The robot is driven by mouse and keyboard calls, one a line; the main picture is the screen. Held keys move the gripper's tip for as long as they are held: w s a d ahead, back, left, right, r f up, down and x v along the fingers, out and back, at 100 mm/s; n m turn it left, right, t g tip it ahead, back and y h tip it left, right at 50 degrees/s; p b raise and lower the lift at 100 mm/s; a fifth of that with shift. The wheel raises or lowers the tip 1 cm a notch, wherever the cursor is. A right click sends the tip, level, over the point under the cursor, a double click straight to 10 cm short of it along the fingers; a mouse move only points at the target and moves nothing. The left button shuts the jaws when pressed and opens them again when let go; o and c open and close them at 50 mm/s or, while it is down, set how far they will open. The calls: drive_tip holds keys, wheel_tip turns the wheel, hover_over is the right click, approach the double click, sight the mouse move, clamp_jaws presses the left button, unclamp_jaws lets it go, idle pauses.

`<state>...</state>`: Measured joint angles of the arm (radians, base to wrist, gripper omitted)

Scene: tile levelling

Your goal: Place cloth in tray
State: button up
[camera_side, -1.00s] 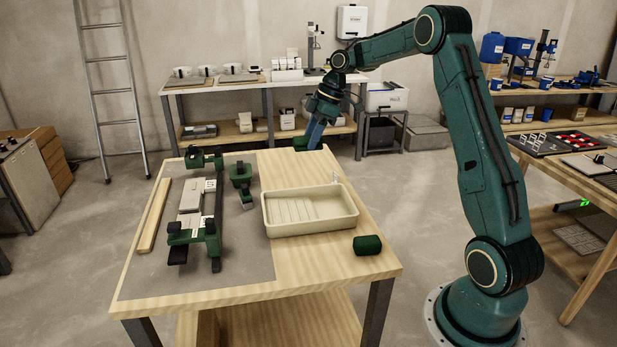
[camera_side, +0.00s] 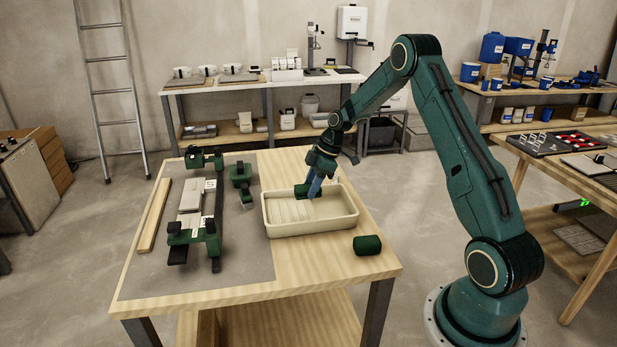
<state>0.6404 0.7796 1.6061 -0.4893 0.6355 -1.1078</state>
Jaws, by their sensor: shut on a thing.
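My gripper (camera_side: 314,186), with blue fingers, points down over the back right of the cream tray (camera_side: 312,229). It is shut on a dark green bundle (camera_side: 302,191), which looks like the cloth. The bundle is at about the height of the tray's back rim in the picture; whether it touches the tray floor I cannot tell. The tray is rectangular and shallow with a ribbed floor, and its visible inside is otherwise empty. A second dark green roll (camera_side: 367,245) lies on the table to the right of the tray's front corner.
On the wooden table (camera_side: 330,270), a grey mat (camera_side: 140,285) left of the tray carries a green-and-black clamp fixture (camera_side: 194,235), a small green tool (camera_side: 241,182) and a wooden strip (camera_side: 154,215). Bare tabletop surrounds the tray at front and right. Shelves stand behind.

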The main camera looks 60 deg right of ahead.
drive_tip(key=shift+f, duration=0.2)
drive_tip(key=shift+f, duration=2)
drive_tip(key=shift+f, duration=0.4)
drive_tip(key=o, duration=1)
drive_tip(key=shift+c, duration=0.2)
drive_tip(key=shift+r, duration=0.1)
drive_tip(key=shift+d+r, duration=0.1)
drive_tip(key=shift+r, duration=0.45)
drive_tip(key=v, duration=1.1)
drive_tip(key=shift+s+r, duration=0.15)
drive_tip(key=shift+r, duration=0.05)
